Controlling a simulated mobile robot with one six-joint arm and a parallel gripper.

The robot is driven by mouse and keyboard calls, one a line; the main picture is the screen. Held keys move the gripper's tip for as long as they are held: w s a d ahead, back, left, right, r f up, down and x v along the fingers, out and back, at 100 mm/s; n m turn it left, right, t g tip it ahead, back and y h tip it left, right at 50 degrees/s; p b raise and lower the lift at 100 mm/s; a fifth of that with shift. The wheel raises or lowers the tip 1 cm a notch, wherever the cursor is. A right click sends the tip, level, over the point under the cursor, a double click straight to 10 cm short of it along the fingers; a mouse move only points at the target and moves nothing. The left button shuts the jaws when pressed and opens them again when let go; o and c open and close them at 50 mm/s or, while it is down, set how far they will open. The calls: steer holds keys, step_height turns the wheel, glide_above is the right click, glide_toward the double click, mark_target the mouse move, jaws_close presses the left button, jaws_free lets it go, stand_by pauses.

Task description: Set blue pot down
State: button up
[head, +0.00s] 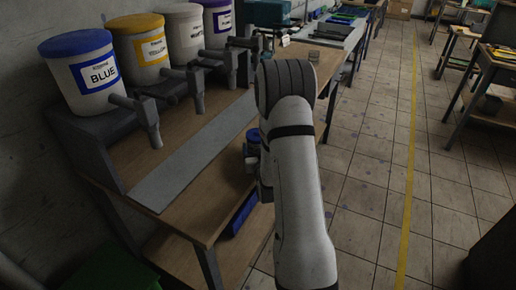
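A small pot with a blue top (253,136) shows just left of my arm, by the right edge of the wooden bench (178,222). My arm hides part of it, and I cannot tell whether it rests on the bench or is held. My gripper (264,188) is mostly hidden behind my own arm, close to the pot. Its fingers cannot be made out. A large white container labelled BLUE (98,92), with a blue lid, stands on the raised shelf at the left.
Yellow (150,58), white (185,35) and purple (219,22) labelled containers stand behind the BLUE one, with grey taps. A grey strip (190,155) on the bench is clear. Tiled floor (365,170) lies right.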

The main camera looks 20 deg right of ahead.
steer(key=shift+o, duration=1.3)
steer(key=shift+r, duration=0.1)
steer(key=shift+r+p, duration=0.2)
steer(key=shift+p, duration=0.2)
steer(key=p+v, duration=0.1)
steer(key=v, duration=0.8)
steer(key=shift+s, duration=0.2)
